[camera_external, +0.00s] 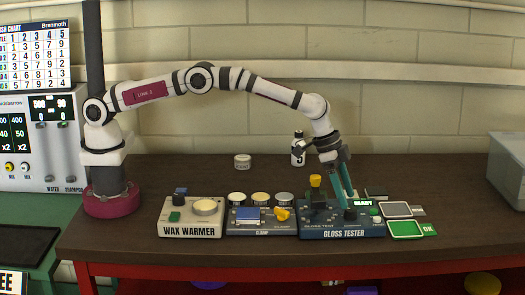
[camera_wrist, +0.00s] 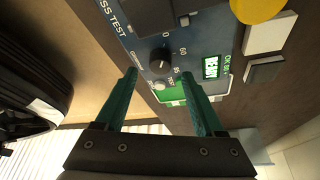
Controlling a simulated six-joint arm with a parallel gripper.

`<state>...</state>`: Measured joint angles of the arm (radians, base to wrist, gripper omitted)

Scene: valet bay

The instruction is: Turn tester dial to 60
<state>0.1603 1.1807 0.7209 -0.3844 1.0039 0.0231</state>
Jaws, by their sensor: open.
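The gloss tester (camera_external: 342,233) is a blue box on the right half of the table, with a green display that seems to read READY (camera_external: 363,203). In the wrist view its dial (camera_wrist: 160,61) is a black knob with a light pointer mark, with 0 and 60 printed near it. I cannot tell surely which number the pointer faces. My gripper (camera_wrist: 158,74) has two teal fingers, open and empty, on either side of the dial and slightly short of it. In the external view my gripper (camera_external: 350,210) reaches down to the tester, hiding part of its top.
The clamp unit (camera_external: 262,232) and wax warmer (camera_external: 190,231) stand to the tester's left. A white bottle (camera_external: 298,152) stands behind.

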